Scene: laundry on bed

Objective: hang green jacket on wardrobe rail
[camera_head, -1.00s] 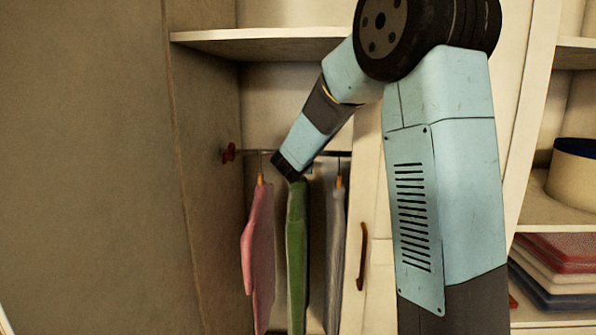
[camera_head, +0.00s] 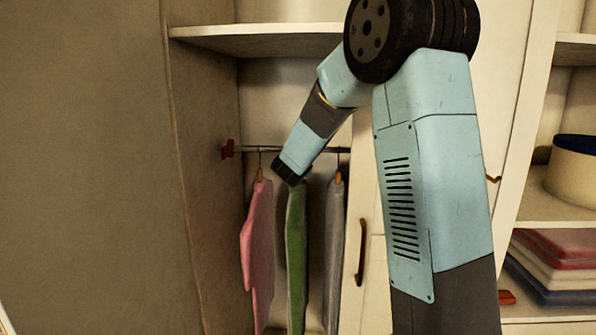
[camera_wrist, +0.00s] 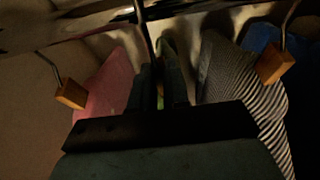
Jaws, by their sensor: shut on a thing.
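The green jacket (camera_head: 296,250) hangs below my gripper (camera_head: 289,178), between a pink garment and a grey one inside the wardrobe. My gripper is shut on the jacket's hanger at its top, just below the wardrobe rail (camera_head: 325,149). In the wrist view my gripper (camera_wrist: 158,88) has its fingers close together, with a thin dark hook (camera_wrist: 144,28) rising between them toward the rail (camera_wrist: 75,38). Whether the hook rests on the rail is hard to tell. The jacket is mostly hidden behind the fingers there.
The pink garment (camera_head: 258,245) hangs close on the left and the grey striped garment (camera_head: 333,245) close on the right. A shelf (camera_head: 255,32) lies above. The wardrobe side wall (camera_head: 205,220) is at left, and a door with a handle (camera_head: 361,252) is at right.

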